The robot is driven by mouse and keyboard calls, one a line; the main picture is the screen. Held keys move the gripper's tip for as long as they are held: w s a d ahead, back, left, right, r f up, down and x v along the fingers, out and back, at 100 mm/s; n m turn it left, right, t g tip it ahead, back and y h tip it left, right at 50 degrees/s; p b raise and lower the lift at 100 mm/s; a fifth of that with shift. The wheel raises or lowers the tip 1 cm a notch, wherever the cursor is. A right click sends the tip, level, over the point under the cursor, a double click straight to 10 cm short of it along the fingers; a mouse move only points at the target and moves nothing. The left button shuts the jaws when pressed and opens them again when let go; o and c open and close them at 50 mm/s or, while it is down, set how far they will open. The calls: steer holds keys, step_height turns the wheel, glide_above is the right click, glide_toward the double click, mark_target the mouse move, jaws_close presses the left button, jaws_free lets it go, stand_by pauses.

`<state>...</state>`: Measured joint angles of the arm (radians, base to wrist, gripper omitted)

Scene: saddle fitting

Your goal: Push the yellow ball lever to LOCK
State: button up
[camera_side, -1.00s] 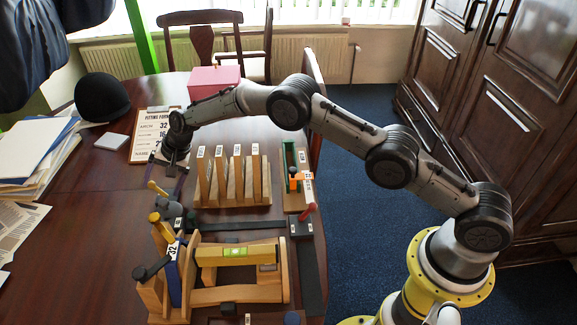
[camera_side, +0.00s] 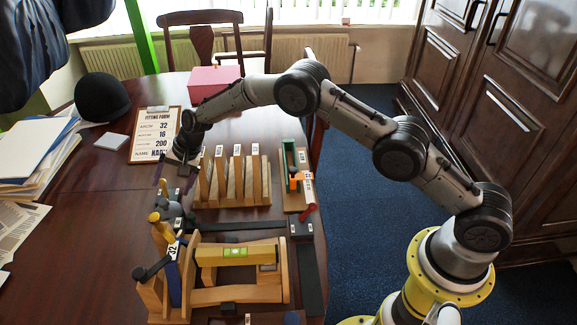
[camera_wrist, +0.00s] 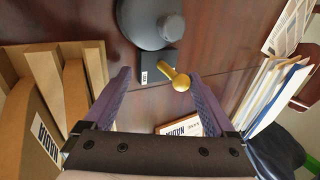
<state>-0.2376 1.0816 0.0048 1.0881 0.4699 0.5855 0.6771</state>
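The yellow ball lever (camera_wrist: 179,80) shows in the wrist view, jutting from a dark grey round clamp body (camera_wrist: 150,22). Its ball lies between my fingertips in the picture, nearer the right finger; I cannot tell whether they touch. A small white label (camera_wrist: 144,77) sits on the clamp's dark base, its text too small to read. My gripper (camera_wrist: 160,77) is open with two purple fingers and holds nothing. In the side view my gripper (camera_side: 175,186) points down just behind the grey clamp (camera_side: 173,209), and the lever is hard to make out there.
A wooden rack of upright slats (camera_side: 233,190) stands right of the gripper. A wooden saddle frame (camera_side: 235,293) with a yellow level stands in front. A fitting form clipboard (camera_side: 152,140) lies behind left. A green and orange tool (camera_side: 293,178) is farther right. The table's left middle is clear.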

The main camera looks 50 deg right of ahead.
steer(key=shift+s+d, duration=0.25)
steer(key=shift+r, duration=0.1)
step_height(320, 180, up, 6)
steer(key=shift+w+a, duration=0.15)
stand_by(0.9)
